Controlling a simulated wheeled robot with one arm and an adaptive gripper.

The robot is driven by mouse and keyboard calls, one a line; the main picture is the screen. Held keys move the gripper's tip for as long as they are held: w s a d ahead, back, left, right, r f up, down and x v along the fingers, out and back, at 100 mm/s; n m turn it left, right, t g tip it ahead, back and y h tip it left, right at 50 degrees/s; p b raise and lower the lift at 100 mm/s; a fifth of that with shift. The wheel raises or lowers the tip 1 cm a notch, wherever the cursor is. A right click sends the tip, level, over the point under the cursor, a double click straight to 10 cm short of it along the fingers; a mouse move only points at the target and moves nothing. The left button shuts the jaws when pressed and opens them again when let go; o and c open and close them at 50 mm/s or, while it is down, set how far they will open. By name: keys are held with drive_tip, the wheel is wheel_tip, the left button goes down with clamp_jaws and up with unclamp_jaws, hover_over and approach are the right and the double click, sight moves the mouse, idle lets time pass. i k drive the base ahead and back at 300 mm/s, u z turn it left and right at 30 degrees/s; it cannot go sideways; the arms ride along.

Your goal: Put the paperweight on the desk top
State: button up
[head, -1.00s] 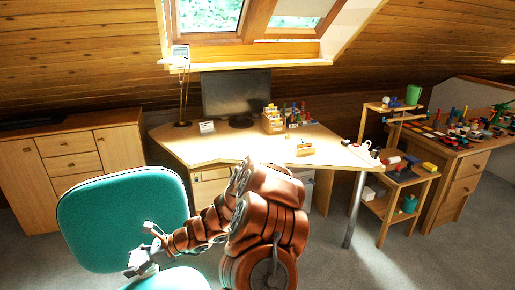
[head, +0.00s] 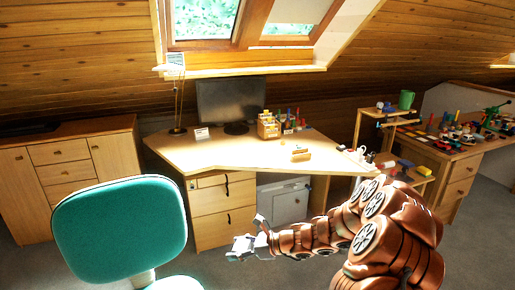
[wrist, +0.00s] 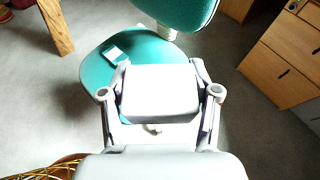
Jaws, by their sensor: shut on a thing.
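My gripper (head: 246,243) is in front of the desk's drawers in the head view, lower in the picture than the desk top (head: 225,155). In the wrist view my gripper (wrist: 162,95) has its two fingers on either side of a pale grey block (wrist: 160,90), which looks like the paperweight. The block is held between the fingers, and its far side is hidden. In the head view it is too small to tell apart from the grey fingers. The desk top is light wood with a bare area in its front middle.
A teal chair (head: 120,230) stands left of my gripper; its seat (wrist: 95,75) bears a small white-and-blue item (wrist: 115,53). A monitor (head: 232,102), lamp (head: 178,100), organiser (head: 268,126) and small wooden holder (head: 301,154) stand on the desk. A shelf unit (head: 405,165) is at right.

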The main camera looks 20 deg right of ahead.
sight(224, 156)
drive_tip(key=z, duration=0.7)
drive_tip(key=i, duration=1.35)
drive_tip(key=z, duration=0.45)
drive_tip(key=i, duration=1.45)
drive_tip(key=u, duration=1.25)
drive_tip(key=i, duration=0.7)
drive_tip(key=u, duration=1)
drive_tip(key=i, duration=0.25)
drive_tip(key=u, duration=0.25)
